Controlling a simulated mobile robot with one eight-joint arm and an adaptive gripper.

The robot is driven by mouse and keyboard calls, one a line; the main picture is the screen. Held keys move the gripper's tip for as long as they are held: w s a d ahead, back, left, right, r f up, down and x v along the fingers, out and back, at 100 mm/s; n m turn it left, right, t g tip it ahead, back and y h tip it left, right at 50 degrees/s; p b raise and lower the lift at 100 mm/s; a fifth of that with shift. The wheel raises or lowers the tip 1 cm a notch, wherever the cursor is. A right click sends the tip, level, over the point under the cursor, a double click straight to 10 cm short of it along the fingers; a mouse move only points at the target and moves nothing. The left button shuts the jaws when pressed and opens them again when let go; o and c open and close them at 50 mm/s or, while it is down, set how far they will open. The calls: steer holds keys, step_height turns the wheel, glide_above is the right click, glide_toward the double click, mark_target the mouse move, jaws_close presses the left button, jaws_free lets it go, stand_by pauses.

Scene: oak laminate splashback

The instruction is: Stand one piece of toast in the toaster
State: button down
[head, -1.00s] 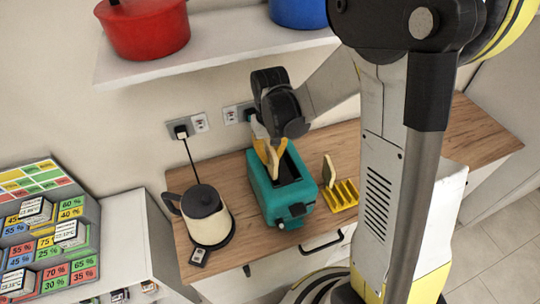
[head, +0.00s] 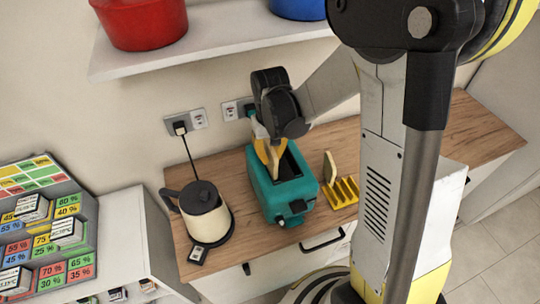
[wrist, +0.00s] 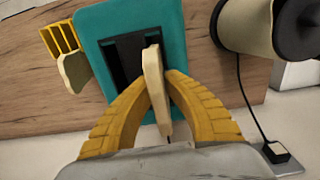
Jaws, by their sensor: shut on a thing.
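A teal toaster (head: 288,200) stands on the wooden counter, with a dark slotted top (wrist: 125,58). My gripper (head: 270,150) is above the toaster's back part. Its yellow fingers (wrist: 158,88) are shut on a slice of toast (wrist: 153,75), held on edge between them. In the wrist view the slice's far end overlaps the dark slots; I cannot tell how far it is inside a slot. A second slice (head: 330,167) stands in a yellow rack (head: 344,192) to the right of the toaster. This rack also shows in the wrist view (wrist: 60,38).
A cream kettle (head: 205,213) stands left of the toaster, its cord running to a wall socket (head: 180,128). A white shelf (head: 220,50) with a red pot (head: 142,20) and a blue pot (head: 298,12) hangs above. Bare counter (head: 440,150) lies to the right.

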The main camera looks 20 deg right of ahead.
mark_target(270, 168)
steer(key=shift+f, duration=0.15)
steer(key=shift+s+f+b, duration=0.15)
steer(key=shift+f+b, duration=2.3)
steer(key=shift+f, duration=0.15)
steer(key=c, duration=1.3)
jaws_free()
steer(key=shift+o, duration=0.2)
steer(key=shift+r, duration=0.1)
